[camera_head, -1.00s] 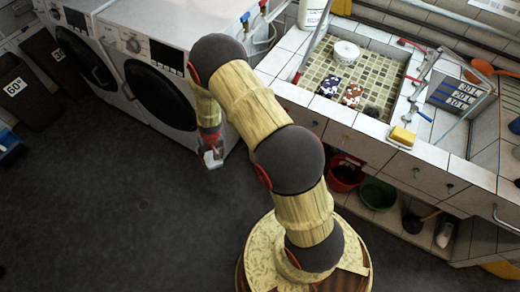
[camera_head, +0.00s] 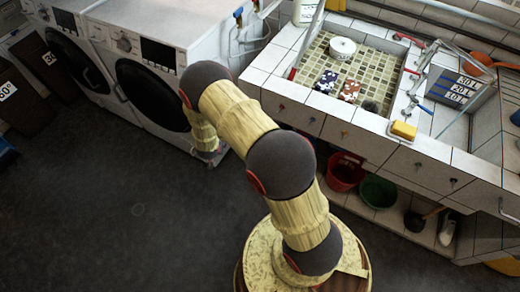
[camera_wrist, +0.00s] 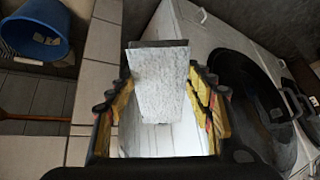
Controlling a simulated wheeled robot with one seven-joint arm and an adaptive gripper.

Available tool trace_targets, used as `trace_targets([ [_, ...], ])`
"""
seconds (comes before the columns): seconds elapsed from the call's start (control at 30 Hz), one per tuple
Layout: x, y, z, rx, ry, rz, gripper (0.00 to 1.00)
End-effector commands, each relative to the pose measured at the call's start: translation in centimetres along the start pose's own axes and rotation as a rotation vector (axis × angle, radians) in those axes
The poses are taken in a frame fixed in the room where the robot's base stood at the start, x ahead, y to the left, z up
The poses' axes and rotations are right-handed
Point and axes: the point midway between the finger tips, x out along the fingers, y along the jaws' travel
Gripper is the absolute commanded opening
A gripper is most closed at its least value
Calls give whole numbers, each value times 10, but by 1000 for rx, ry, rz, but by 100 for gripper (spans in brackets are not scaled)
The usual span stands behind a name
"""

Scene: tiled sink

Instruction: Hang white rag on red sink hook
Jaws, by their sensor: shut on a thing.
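In the wrist view, my gripper (camera_wrist: 158,85) has a finger at each side of the white rag (camera_wrist: 160,88) and is shut on it. The rag looks like a pale flat panel with a dark far edge, and its lower part runs down between the fingers. In the head view my arm hides most of the gripper and rag, which are low in front of the washing machines, left of the sink. A small red hook (camera_head: 282,107) shows on the front of the tiled sink (camera_head: 262,84), near its left end. I see no rag on it.
Two white washing machines (camera_head: 165,55) stand left of the sink. A red bucket (camera_head: 345,172) and a green basin (camera_head: 378,191) sit under the counter. A yellow sponge (camera_head: 403,130) lies on the sink rim. The dark floor at lower left is clear.

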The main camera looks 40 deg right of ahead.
Motion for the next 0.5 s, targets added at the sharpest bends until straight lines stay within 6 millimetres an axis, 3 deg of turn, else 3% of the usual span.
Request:
trace_targets([
  [0.17, 25, 29, -5, 86, 220, 97, 23],
  [0.3, 36, 65, -13, 156, 447, 219, 23],
  [0.5, 25, 137, -16, 230, 777, 471, 23],
])
